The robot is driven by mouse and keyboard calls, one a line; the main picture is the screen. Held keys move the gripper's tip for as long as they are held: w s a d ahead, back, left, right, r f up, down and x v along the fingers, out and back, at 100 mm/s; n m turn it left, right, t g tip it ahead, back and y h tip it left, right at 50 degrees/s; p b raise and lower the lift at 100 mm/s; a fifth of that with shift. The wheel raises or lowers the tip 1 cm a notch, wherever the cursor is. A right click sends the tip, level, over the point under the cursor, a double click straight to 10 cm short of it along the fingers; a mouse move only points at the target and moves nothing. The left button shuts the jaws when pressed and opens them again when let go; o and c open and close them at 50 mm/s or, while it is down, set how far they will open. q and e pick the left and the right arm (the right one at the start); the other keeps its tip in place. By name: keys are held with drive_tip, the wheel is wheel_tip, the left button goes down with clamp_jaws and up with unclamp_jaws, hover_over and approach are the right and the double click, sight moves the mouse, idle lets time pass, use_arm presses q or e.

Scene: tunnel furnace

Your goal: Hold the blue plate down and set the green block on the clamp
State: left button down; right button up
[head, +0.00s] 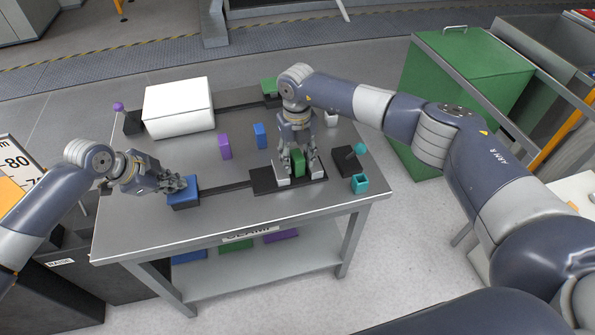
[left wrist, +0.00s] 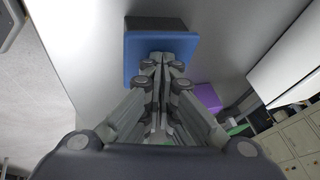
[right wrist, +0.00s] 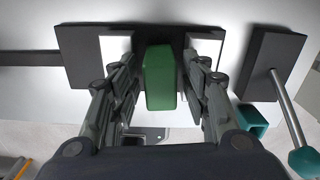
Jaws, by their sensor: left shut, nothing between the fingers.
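The blue plate (head: 180,205) lies at the near left of the table on a dark block, joined by a dark bar to the clamp (head: 262,182). My left gripper (head: 178,184) is shut and empty, its fingertips at the plate's top; the plate also shows in the left wrist view (left wrist: 134,62). The green block (head: 298,163) stands upright between the clamp's two white jaws. My right gripper (right wrist: 160,75) is open around the block, with a gap on each side in the right wrist view. The block's underside is hidden, so contact with the clamp base is unclear.
A lever with a teal knob (head: 360,149) and a teal open cup (head: 360,184) stand right of the clamp. A purple block (head: 224,147), a blue block (head: 260,136) and a large white box (head: 179,108) stand farther back. The front left tabletop is clear.

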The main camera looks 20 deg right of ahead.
use_arm(q)
drive_tip(key=shift+f, duration=0.1)
use_arm(e)
drive_tip(key=shift+s+f, duration=0.15)
drive_tip(key=shift+f, duration=0.1)
drive_tip(key=shift+r, duration=0.15)
wheel_tip(320, 180, up, 15)
idle(1.3)
use_arm(q)
wheel_tip(320, 180, up, 9)
drive_tip(key=p, duration=0.8)
drive_tip(key=shift+p, duration=0.3)
use_arm(e)
wheel_tip(320, 180, up, 8)
drive_tip(key=shift+r, duration=0.25)
use_arm(q)
drive_tip(key=shift+w, duration=0.1)
idle(0.4)
